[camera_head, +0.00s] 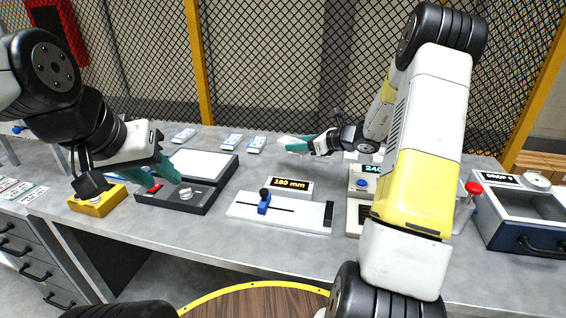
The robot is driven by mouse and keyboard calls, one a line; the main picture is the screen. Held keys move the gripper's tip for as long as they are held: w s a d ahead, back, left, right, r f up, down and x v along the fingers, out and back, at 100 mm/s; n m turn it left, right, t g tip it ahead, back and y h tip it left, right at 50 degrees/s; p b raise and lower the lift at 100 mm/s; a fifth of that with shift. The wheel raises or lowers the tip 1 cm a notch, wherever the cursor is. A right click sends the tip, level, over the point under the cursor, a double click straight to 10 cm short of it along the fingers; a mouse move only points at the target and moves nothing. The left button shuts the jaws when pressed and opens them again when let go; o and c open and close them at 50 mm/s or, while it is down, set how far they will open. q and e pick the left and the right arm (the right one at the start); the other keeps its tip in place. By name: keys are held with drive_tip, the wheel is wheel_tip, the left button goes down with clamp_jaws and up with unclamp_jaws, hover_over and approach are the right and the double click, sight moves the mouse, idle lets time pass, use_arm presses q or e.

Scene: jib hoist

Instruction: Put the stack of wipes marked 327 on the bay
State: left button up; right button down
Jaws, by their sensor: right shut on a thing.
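My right gripper (300,145) is shut, its teal fingertips pointing left above the back middle of the bench. A small white thing at the fingertips seems to be what it holds; I cannot read a mark on it. My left gripper (160,168) is above the dark tray device at the left; whether its teal fingers are apart is unclear. Flat white packs with blue marks lie at the back of the bench: one at the left (183,135), one in the middle (231,141) and one at the right (256,145). No 327 is legible, and I cannot identify the bay for certain.
A dark device (205,197) with a white plate stands beside a yellow button box (97,205). A white slide gauge (282,212) marked 180 mm is in front. A blue drop box (531,208) is at the right. My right arm hides part of the bench. A mesh fence stands behind.

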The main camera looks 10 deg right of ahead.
sight(297, 172)
wheel_tip(297, 172, down, 9)
drive_tip(key=shift+r, duration=0.15)
idle(0.4)
drive_tip(key=c, duration=0.7)
unclamp_jaws()
